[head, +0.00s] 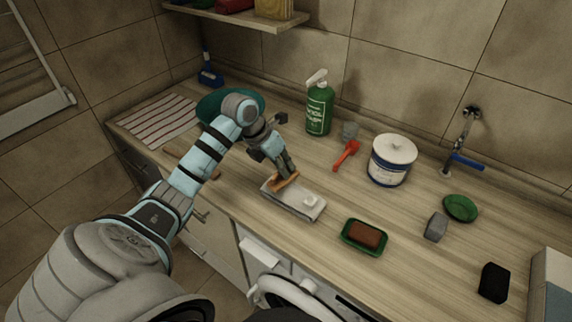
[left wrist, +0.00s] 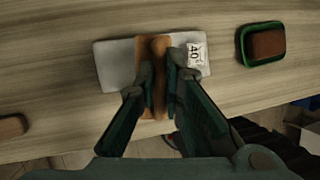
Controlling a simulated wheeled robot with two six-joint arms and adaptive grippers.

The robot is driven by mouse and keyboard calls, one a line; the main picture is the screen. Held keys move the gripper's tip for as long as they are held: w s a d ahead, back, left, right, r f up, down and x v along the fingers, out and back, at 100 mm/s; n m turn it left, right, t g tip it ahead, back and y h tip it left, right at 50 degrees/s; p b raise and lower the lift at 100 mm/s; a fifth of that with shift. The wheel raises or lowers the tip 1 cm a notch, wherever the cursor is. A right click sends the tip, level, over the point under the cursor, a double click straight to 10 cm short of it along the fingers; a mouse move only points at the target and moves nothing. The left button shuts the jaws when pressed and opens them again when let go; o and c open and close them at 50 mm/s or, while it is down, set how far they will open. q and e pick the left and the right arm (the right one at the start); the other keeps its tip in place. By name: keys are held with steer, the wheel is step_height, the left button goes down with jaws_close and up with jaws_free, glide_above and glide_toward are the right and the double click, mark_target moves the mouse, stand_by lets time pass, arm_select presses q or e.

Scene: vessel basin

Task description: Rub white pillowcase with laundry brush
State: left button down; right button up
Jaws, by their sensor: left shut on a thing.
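The white pillowcase (head: 306,204) lies folded flat on the wooden counter near its front edge. It also shows in the left wrist view (left wrist: 114,68), with a small white label marked 40 at its right end. The laundry brush (head: 283,183) has a wooden body. It lies across the pillowcase and appears to touch it; its underside is hidden. My left gripper (head: 287,172) points down and is shut on the brush, one finger on each side of it in the left wrist view (left wrist: 160,76). My right gripper is not in view.
Right of the pillowcase is a green dish (head: 352,246) with a brown block. A brown object (left wrist: 12,127) lies left. A washing machine (head: 285,294) is below.

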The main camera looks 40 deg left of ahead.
arm_select(q)
steer(key=shift+w+a+r, duration=0.1)
steer(key=shift+a+r, duration=0.05)
steer(key=shift+r, duration=2.4)
